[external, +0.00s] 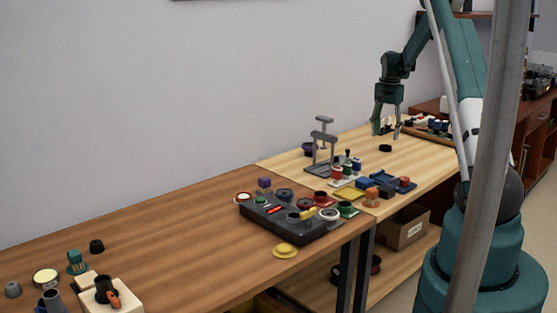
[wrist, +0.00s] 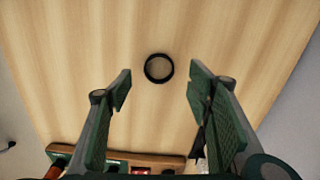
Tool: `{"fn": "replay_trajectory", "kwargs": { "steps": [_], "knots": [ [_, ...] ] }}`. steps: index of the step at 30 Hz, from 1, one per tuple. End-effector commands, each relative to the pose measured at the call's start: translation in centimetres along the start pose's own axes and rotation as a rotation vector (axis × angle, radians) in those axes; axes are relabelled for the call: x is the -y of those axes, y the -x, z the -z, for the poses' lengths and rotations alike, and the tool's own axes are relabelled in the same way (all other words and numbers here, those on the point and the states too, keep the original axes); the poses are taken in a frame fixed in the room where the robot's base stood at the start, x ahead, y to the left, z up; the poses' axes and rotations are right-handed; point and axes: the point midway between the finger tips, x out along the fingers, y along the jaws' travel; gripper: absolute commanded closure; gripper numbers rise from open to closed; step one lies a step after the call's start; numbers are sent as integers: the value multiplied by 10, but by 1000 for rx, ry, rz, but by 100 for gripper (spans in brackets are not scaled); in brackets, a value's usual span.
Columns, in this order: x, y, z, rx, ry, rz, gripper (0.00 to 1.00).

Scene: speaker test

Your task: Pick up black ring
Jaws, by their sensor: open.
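The black ring (wrist: 147,69) lies flat on the light wooden table (wrist: 100,40) and shows whole in the wrist view. In the external view the black ring (external: 385,148) is a small dark disc on the light table, below my gripper. My gripper (external: 386,134) is open and empty above the table, close to the ring. In the wrist view my gripper (wrist: 160,82) has its two green fingers wide apart. The ring appears between the lines of the fingers, a little beyond their tips. It is not touched by either finger as far as I can see.
A wooden tray (wrist: 120,156) with several parts lies by the gripper. In the external view a grey press stand (external: 322,150) and several coloured parts stand left of the ring. A dark control box (external: 285,222) sits on the brown table. The wood around the ring is clear.

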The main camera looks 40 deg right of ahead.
Motion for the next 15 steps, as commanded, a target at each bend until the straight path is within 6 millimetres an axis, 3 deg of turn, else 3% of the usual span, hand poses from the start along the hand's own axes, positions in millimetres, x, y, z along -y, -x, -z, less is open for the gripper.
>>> {"fn": "replay_trajectory", "kwargs": {
  "steps": [7,15],
  "knots": [
    [0,-8,0,0,0,0,49],
    [-1,-37,-1,0,0,0,49]
  ]
}}
